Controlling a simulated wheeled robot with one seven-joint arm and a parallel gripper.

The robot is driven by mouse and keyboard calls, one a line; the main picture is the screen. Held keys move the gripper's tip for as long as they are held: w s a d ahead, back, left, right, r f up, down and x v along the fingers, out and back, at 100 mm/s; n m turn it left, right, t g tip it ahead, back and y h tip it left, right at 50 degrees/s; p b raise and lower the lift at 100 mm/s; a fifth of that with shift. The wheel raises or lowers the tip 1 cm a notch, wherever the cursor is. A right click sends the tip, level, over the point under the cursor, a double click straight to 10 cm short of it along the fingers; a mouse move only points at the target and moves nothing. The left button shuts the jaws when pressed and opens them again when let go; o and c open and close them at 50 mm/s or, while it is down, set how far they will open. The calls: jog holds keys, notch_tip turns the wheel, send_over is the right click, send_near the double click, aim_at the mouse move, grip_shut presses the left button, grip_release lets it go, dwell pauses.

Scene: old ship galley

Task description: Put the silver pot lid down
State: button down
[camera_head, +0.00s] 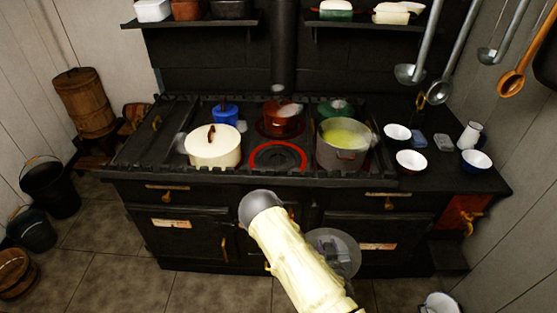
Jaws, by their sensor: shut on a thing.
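The silver pot lid (342,237) is a round grey disc in front of the stove's lower doors, right of my cream-coloured arm. It hangs in the air below the stove top, and my arm covers its left part. My gripper (340,262) is shut on the lid; its fingers are dim and hard to make out against it. A large grey pot (343,158) with yellow-green contents stands uncovered at the right of the stove top.
Bowls (411,161) and a jug (469,137) occupy the right counter. Ladles (440,90) hang above it.

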jog(key=shift+s+d+r, duration=0.15)
jog(key=shift+r, duration=0.05)
jog(key=shift+s+d+f, duration=0.1)
jog(key=shift+s+f, duration=0.15)
jog(key=shift+f, duration=0.2)
jog(key=shift+w+r, duration=0.1)
jog(key=shift+r, duration=0.05)
